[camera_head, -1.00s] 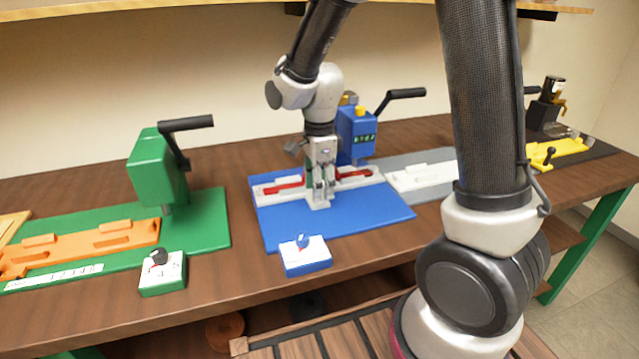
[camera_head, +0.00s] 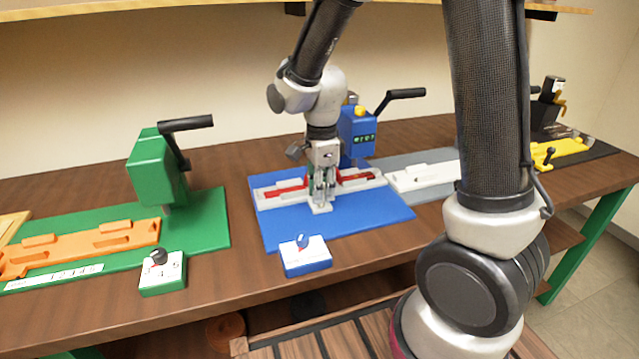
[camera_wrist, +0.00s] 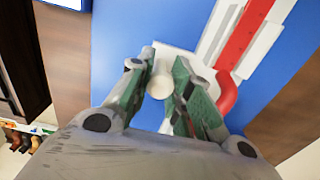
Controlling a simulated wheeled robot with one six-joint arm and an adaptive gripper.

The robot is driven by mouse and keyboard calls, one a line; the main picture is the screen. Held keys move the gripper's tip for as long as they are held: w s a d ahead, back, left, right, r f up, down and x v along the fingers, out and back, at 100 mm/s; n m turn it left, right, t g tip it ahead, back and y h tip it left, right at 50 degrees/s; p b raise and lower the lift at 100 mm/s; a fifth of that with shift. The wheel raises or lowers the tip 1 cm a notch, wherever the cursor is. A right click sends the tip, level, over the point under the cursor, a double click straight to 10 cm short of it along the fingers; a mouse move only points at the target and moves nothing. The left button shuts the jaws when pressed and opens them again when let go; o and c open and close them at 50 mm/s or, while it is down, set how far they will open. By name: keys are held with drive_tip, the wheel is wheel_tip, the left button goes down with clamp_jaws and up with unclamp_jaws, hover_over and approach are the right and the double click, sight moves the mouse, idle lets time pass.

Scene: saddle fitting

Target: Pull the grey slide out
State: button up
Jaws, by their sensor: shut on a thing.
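The grey slide (camera_head: 321,208) is a pale plate that juts forward from a light fixture bar (camera_head: 262,200) with red strips, on the blue board (camera_head: 380,213). In the wrist view the slide (camera_wrist: 181,58) carries a round cream knob (camera_wrist: 160,87). My gripper (camera_head: 323,198) points down over the slide. In the wrist view its fingers (camera_wrist: 160,90) are shut on the knob, one on each side. The slide's rear end is hidden behind the gripper in the head view.
A blue press (camera_head: 357,132) with a black lever stands behind the board. A blue-and-white switch box (camera_head: 305,256) sits at the board's front edge. A green press (camera_head: 158,170) stands to the left. The blue board is bare between the slide and the switch box.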

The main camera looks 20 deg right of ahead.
drive_tip(key=shift+s, duration=0.1)
drive_tip(key=shift+s, duration=4.35)
drive_tip(key=o, duration=0.8)
wheel_tip(320, 180, up, 6)
